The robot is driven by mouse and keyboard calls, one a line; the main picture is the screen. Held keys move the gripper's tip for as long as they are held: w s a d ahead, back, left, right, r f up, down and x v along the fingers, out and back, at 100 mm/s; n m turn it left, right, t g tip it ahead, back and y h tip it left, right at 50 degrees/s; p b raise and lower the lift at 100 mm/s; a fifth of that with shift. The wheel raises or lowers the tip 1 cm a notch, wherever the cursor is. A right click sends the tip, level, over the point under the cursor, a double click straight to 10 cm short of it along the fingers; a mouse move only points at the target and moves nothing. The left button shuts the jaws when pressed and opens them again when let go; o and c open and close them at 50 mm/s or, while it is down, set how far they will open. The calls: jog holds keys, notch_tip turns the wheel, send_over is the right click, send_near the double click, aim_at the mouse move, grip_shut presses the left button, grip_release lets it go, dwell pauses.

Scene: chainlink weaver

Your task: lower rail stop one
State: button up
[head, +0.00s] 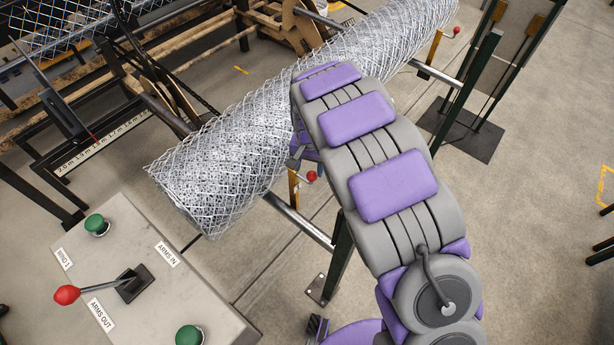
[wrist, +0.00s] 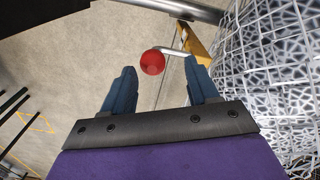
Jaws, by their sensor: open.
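A rail stop with a yellow post (head: 294,188) and a red knob (head: 312,176) stands at the rail beside the near part of the mesh roll. In the wrist view its red knob (wrist: 152,62) sits on a short metal rod from the yellow post (wrist: 197,45). My gripper (wrist: 160,68) is open, with the knob appearing between its two blue fingers and no contact visible. In the head view my arm hides most of the gripper. A second, similar rail stop (head: 434,47) with a red knob stands farther along the rail. No number shows on either.
A control console (head: 135,235) with green buttons and a red-knobbed lever stands at lower left. Open floor (head: 540,170) lies to the right.

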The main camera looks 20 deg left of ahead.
aim_at(316, 175)
jog(key=d+f, duration=0.2)
jog(key=f, duration=0.1)
jog(key=shift+d+f+b, duration=0.1)
jog(key=shift+f+b, duration=0.1)
jog(key=shift+b, duration=0.1)
jog(key=shift+f, duration=0.3)
jog(key=shift+a+f, duration=0.2)
jog(key=shift+a, duration=0.2)
jog(key=shift+a+f, duration=0.2)
jog(key=shift+a, duration=0.65)
jog(key=shift+d+r, duration=0.2)
jog(key=shift+d, duration=0.65)
jog(key=c, duration=0.4)
jog(key=shift+d, duration=0.1)
jog(key=shift+c, duration=0.6)
jog(key=shift+a, duration=0.45)
jog(key=c, duration=0.4)
jog(key=shift+d, duration=0.15)
grip_shut()
